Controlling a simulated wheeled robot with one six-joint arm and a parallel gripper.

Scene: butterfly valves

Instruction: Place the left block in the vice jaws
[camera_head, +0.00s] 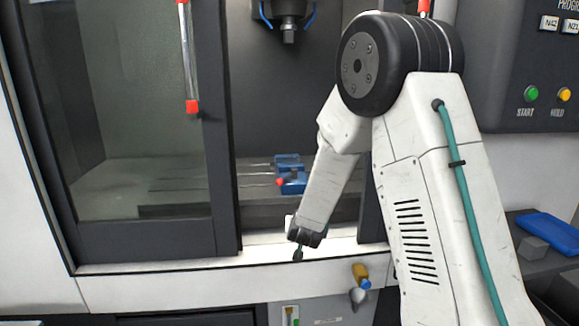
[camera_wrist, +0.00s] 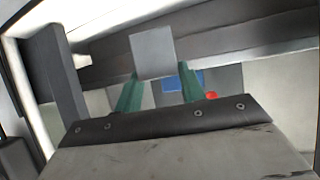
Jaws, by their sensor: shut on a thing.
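A plain grey block (camera_wrist: 153,52) is held between the green fingers of my gripper (camera_wrist: 158,82) in the wrist view. In the head view my gripper (camera_head: 300,248) hangs low at the machine's opening, above the front sill, and the held block cannot be made out. The blue vice (camera_head: 290,178) with a red ball on its handle sits on the machine bed, beyond and above the gripper in the picture. It also shows in the wrist view (camera_wrist: 183,82), partly hidden behind the block and fingers. The gap between its jaws is not clear.
The machine's sliding door (camera_head: 150,120) stands left of the opening. A spindle (camera_head: 288,30) hangs above the vice. Another grey block (camera_head: 533,248) lies at the right beside a blue object (camera_head: 550,232).

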